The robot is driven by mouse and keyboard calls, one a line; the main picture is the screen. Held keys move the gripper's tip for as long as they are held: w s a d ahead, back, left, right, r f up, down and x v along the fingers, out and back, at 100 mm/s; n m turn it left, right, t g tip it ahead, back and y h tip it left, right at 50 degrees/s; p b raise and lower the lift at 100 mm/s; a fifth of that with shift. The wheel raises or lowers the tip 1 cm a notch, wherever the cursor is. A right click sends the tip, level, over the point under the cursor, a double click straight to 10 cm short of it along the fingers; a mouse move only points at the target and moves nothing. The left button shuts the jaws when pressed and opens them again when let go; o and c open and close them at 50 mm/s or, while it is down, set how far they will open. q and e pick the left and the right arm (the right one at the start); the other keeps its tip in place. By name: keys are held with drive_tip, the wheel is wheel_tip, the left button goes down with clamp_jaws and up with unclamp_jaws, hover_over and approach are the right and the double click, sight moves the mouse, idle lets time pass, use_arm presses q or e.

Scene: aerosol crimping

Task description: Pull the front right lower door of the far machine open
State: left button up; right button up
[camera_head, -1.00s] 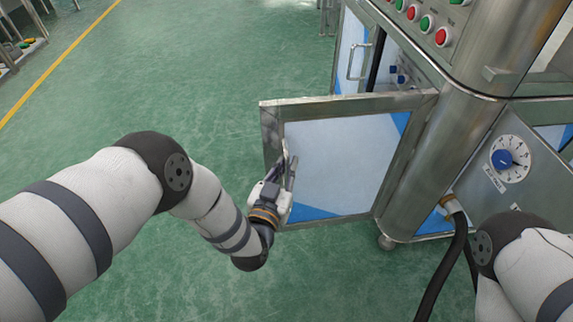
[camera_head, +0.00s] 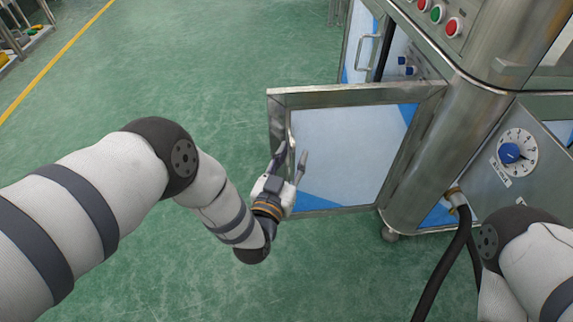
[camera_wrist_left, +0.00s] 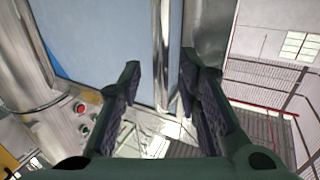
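The lower door (camera_head: 350,150) of the machine is a steel frame with a pale blue-white panel. It stands swung out from the machine, its right side by the round corner post (camera_head: 428,165). Its handle (camera_head: 291,127) is a slim upright bar near its free left edge. My left gripper (camera_head: 293,155) is open at the handle's lower part. In the left wrist view the handle (camera_wrist_left: 161,50) runs between the spread fingers of my left gripper (camera_wrist_left: 160,75), with gaps visible. My right gripper is out of view; only part of my right arm shows.
Another door with a handle (camera_head: 367,52) is behind the open one. Red and green buttons (camera_head: 438,14) and a blue dial (camera_head: 510,153) are on the machine. A black hose (camera_head: 447,260) hangs at the right. Green floor (camera_head: 200,80) is clear to the left.

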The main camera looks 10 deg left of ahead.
use_arm(q)
drive_tip(key=s+a, duration=0.2)
drive_tip(key=s, duration=0.9)
drive_tip(key=shift+a, duration=0.15)
